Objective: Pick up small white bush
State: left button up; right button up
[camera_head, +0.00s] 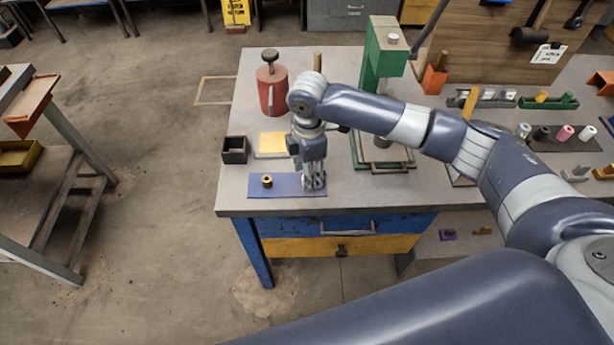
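My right gripper (313,184) points straight down over the right end of a blue mat (285,190) near the table's front edge. Its fingertips are at or close to the mat. I cannot tell whether they are open or shut, or whether a white bush is between them; the fingers hide that spot. A small brass-coloured bush (267,181) stands on the mat, left of the gripper. A white bush (524,131) stands on a dark mat at the right, beside black and pink ones, with another white one (587,133) further right. My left gripper is not in view.
A small black open box (235,150) and a yellow-topped plate (273,143) lie behind the mat. A red can (271,88) stands further back. A green press (384,55) stands right of it, partly behind my arm. The table's front-left corner is bare.

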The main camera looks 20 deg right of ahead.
jog(key=shift+f, duration=0.9)
jog(key=shift+c, duration=0.6)
jog(key=c, duration=0.7)
jog(key=shift+r, duration=0.15)
jog(key=shift+c, duration=0.3)
